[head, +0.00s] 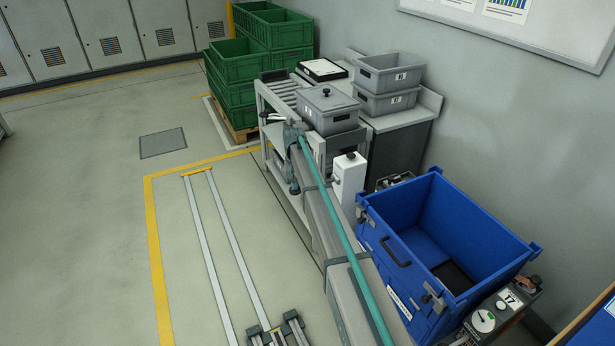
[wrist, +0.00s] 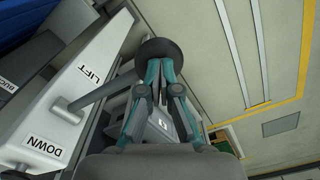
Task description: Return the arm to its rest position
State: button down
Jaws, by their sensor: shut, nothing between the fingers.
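My gripper (wrist: 160,72) points up the wrist view with its two teal-edged fingers together and nothing between them. The dark round knob (wrist: 159,50) of a lever shows at the fingertips. I cannot tell whether they touch. The lever's rod runs left to a white control box (wrist: 95,75) with LIFT and DOWN labels. In the head view the white box (head: 349,178) stands beside the roller stand. I cannot pick out the fingers clearly in the head view.
A lidded grey bin (head: 327,110) sits on the roller stand (head: 277,92). A large blue container (head: 385,240) stands at the right. Green crates (head: 235,95) are stacked on a pallet behind. Grey bins (head: 390,75) sit on a bench by the wall. The floor at left is clear.

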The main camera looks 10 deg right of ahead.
jog(key=r, duration=0.2)
jog(key=r+p, duration=0.1)
jog(key=r, duration=0.1)
jog(key=r+p, duration=0.1)
jog(key=shift+d+r, duration=0.35)
jog(key=shift+r, duration=0.05)
jog(key=shift+w, duration=0.1)
jog(key=shift+f, duration=0.15)
jog(key=shift+f+b, duration=0.4)
jog(key=shift+f, duration=0.5)
jog(key=shift+a+f, duration=0.3)
jog(key=shift+f, duration=0.6)
jog(key=shift+a+f+b, duration=0.15)
jog(key=shift+f+b, duration=0.35)
jog(key=shift+f, duration=0.25)
jog(key=shift+s+f, duration=0.1)
jog(key=shift+s, duration=0.1)
